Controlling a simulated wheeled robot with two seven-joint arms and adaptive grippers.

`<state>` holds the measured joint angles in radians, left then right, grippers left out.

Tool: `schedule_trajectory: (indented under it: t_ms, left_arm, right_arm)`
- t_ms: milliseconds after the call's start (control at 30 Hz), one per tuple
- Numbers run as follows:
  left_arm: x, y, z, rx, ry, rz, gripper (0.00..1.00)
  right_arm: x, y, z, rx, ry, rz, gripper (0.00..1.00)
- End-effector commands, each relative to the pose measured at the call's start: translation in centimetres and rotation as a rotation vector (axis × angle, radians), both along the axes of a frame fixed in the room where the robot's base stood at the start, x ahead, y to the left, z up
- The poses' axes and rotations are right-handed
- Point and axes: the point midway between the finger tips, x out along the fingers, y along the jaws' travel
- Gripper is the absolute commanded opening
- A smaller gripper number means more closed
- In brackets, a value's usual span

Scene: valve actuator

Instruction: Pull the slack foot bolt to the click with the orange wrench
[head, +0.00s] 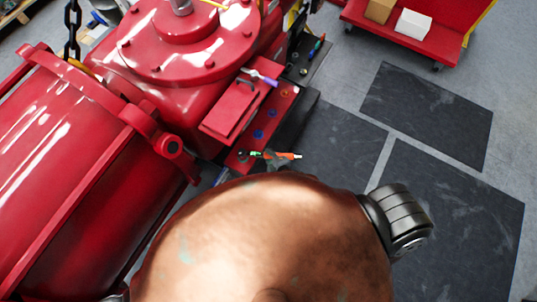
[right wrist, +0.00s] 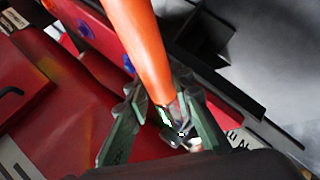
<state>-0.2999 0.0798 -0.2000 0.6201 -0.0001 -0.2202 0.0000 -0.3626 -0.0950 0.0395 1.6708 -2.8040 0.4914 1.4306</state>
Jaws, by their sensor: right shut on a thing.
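The orange wrench (head: 285,156) lies across the near end of the red foot plate in the head view. In the right wrist view its orange handle (right wrist: 138,40) runs from the top edge down to a metal end between my fingers. My right gripper (right wrist: 158,98) is shut on the wrench; in the head view it is mostly hidden behind my arm. Two blue bolts (right wrist: 87,28) also show in the right wrist view, left of the handle. I cannot tell which bolt is slack. My left gripper is out of view.
The large red valve housing (head: 190,40) and a red cylinder (head: 75,190) fill the left. A purple-handled tool (head: 262,76) lies on a red box by the plate. Dark floor mats (head: 450,200) on the right are clear. A red cart (head: 410,35) stands behind.

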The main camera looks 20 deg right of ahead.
Motion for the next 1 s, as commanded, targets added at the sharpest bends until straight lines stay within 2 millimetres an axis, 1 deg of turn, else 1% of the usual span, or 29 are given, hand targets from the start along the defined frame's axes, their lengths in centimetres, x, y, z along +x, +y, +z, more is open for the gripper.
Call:
schedule_trajectory:
  t_ms: [33, 200, 400, 800, 1000]
  left_arm:
    - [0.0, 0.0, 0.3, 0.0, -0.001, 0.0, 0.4]
    - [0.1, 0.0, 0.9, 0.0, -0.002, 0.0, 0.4]
    - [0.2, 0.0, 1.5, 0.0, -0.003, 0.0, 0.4]
    - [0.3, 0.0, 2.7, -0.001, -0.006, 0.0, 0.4]
    - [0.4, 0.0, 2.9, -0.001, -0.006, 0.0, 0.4]
  right_arm:
    - [0.1, 0.1, 0.4, 0.004, -0.005, -0.01, 0.0]
    - [-0.1, 0.3, 0.4, 0.005, -0.006, -0.04, 0.0]
    - [-0.9, 0.0, 0.2, -0.001, 0.0, -0.078, 0.0]
    - [-1.8, -0.5, -0.1, 0.004, 0.001, -0.15, 0.0]
    - [-2.0, -1.0, -0.5, 0.012, 0.005, -0.167, 0.0]
